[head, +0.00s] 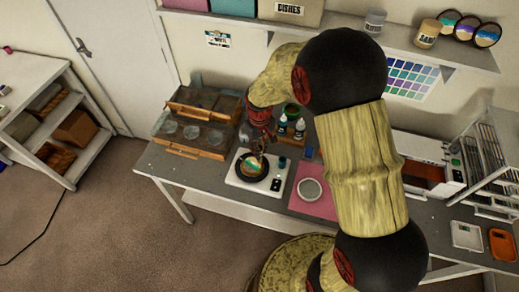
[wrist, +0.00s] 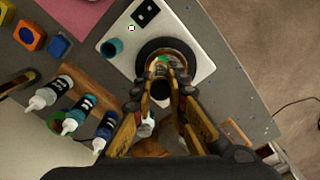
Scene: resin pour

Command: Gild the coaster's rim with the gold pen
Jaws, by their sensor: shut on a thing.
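The coaster (head: 254,164), with green and orange-brown colour, lies on a round black turntable (head: 243,177) on a white base. In the wrist view the turntable (wrist: 143,55) shows around my fingertips, and the coaster (wrist: 180,58) is mostly covered by them. My gripper (wrist: 172,75) is shut on a slim thing, which I take to be the gold pen; the fingers hide most of it. In the head view my gripper (head: 261,148) points down over the coaster. I cannot tell whether the pen's tip touches the rim.
A teal cup-like piece (wrist: 112,47) stands on the white base beside the turntable. Several dropper bottles (wrist: 75,118) stand in a wooden rack close by. A pink mat (head: 318,200) with a round pale mould (head: 310,190) lies to the right; a wooden case (head: 190,140) stands left.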

